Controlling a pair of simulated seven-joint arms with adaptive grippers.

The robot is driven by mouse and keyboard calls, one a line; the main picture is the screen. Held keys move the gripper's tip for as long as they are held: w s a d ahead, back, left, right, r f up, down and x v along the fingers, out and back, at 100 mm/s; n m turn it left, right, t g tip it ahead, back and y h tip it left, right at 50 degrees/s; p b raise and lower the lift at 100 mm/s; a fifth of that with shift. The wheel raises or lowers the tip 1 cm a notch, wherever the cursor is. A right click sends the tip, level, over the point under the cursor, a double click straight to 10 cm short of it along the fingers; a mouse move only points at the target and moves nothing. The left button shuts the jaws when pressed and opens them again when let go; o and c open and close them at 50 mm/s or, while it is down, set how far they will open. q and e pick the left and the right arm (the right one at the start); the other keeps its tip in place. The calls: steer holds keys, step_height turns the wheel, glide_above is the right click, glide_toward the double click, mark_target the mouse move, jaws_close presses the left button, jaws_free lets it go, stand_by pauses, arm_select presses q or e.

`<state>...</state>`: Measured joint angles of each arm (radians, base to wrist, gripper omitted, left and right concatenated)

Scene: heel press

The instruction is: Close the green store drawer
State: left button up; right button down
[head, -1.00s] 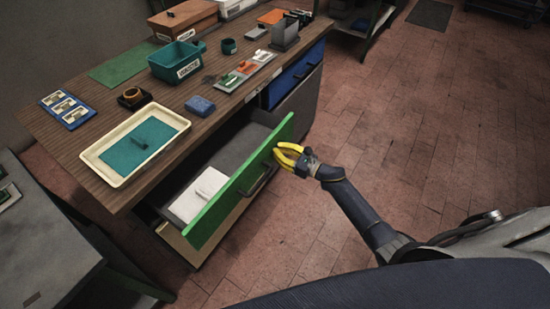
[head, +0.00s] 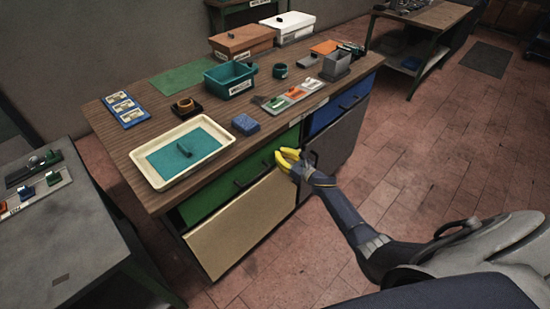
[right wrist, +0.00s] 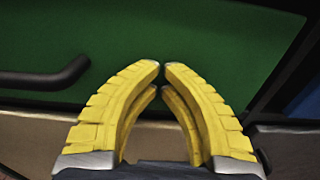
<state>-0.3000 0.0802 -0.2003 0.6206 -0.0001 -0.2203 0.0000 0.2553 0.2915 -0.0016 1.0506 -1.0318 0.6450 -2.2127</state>
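The green drawer front (head: 212,197) sits under the bench top, above a beige front, and looks flush with the cabinet. Its dark bar handle (head: 252,174) shows in the head view and at the left of the right wrist view (right wrist: 45,78). My right gripper (head: 288,157) is at the right end of the green front. In the right wrist view its yellow fingers (right wrist: 161,66) have their tips almost together with nothing between them, facing the green panel (right wrist: 220,40). I cannot tell if the tips touch it. My left gripper is not in view.
A blue drawer (head: 335,110) is to the right of the green one. The wooden bench top (head: 150,95) holds a cream tray (head: 150,178), a teal bin (head: 230,78), a blue block (head: 245,124) and boxes. A grey table (head: 75,240) stands at left.

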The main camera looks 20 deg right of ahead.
steer(key=shift+w, duration=0.1)
stand_by(0.4)
steer(key=v, duration=1.4)
steer(key=shift+m, duration=0.3)
